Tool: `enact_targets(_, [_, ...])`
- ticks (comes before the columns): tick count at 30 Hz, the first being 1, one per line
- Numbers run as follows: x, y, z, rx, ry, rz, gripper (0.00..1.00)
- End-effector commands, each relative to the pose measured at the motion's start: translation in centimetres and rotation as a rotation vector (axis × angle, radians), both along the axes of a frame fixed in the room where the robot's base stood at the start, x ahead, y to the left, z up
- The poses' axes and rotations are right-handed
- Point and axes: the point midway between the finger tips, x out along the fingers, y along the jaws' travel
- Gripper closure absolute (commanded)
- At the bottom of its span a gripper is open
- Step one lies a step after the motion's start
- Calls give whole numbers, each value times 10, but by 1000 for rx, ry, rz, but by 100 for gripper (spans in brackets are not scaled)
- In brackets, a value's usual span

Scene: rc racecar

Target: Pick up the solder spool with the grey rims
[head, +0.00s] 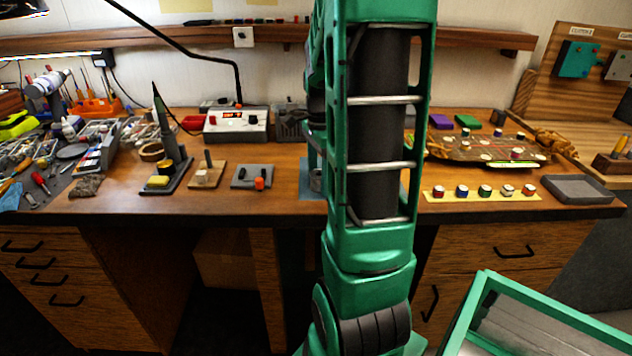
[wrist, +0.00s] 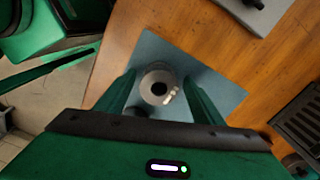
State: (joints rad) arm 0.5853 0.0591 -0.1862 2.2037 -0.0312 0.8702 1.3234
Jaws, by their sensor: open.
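The solder spool with grey rims (wrist: 151,76) stands on a blue-grey mat (wrist: 222,92) in the wrist view, seen from above with its dark centre hole showing. My gripper (wrist: 159,78) is open, with one green finger on each side of the spool. I cannot tell whether the fingers touch it or how far above the mat they are. In the head view my arm hides most of the mat, and a small grey part of the spool (head: 315,182) shows at the arm's left edge. The gripper is hidden there.
A grey stand with an orange piece (head: 252,177) lies left of the mat. A soldering station (head: 237,125) stands behind. A row of coloured spools or jars (head: 485,191) and a grey tray (head: 577,189) are at the right. A dark slotted box (wrist: 301,118) shows in the wrist view.

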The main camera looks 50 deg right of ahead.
Motion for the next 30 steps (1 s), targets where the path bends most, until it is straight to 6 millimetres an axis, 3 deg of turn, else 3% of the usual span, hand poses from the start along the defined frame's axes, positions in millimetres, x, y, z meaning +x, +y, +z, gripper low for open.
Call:
enact_targets(2, [0, 0, 0, 0, 0, 0, 43])
enact_targets(8, [0, 0, 0, 0, 0, 0, 90])
enact_targets(20, [0, 0, 6, -2, -1, 0, 90])
enact_targets(28, [1, -1, 46, -4, -5, -1, 90])
enact_targets(30, [0, 19, 53, -2, -4, 6, 90])
